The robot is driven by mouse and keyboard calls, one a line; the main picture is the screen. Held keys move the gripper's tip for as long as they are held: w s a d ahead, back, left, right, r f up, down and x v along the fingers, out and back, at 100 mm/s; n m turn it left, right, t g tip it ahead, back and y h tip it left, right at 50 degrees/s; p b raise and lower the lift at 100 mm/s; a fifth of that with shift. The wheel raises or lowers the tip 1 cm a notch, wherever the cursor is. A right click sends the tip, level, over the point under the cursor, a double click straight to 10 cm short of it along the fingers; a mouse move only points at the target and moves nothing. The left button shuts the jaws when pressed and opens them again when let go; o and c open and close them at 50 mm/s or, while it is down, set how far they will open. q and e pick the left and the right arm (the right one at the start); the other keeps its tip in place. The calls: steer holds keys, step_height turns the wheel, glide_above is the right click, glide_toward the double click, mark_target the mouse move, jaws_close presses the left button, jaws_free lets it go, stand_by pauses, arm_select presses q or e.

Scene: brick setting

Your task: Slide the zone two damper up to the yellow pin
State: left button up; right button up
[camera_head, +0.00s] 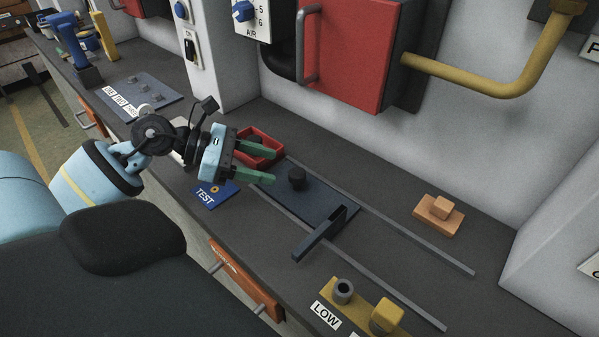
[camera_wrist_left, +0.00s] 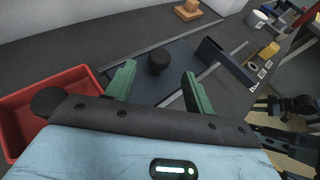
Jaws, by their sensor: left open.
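A dark blue slide plate (camera_head: 318,205) with a black round knob (camera_head: 297,178) and an upright bar across its right end lies between two grey rails. No zone number shows on it. My left gripper (camera_head: 274,167) is open, its green fingers above the plate's left end, pointing towards the knob. In the left wrist view the knob (camera_wrist_left: 158,62) appears between the two fingertips, with nothing gripped. A yellow block (camera_head: 352,305) with a grey socket and a yellow raised piece stands beside the near rail, by a LOW label. I cannot tell which part is the yellow pin.
A red tray (camera_head: 270,142) sits close behind my left gripper. A blue TEST card (camera_head: 213,194) lies near it. A copper-coloured block (camera_head: 438,214) stands beyond the far rail. A red wall box (camera_head: 350,50) overhangs the back. The bench between the rails, right of the plate, is clear.

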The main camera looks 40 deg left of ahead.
mark_target(294, 172)
arm_select(q)
steer(key=shift+p+x, duration=0.5)
steer(key=shift+x, duration=3.2)
steer(key=shift+d, duration=0.1)
jaws_close()
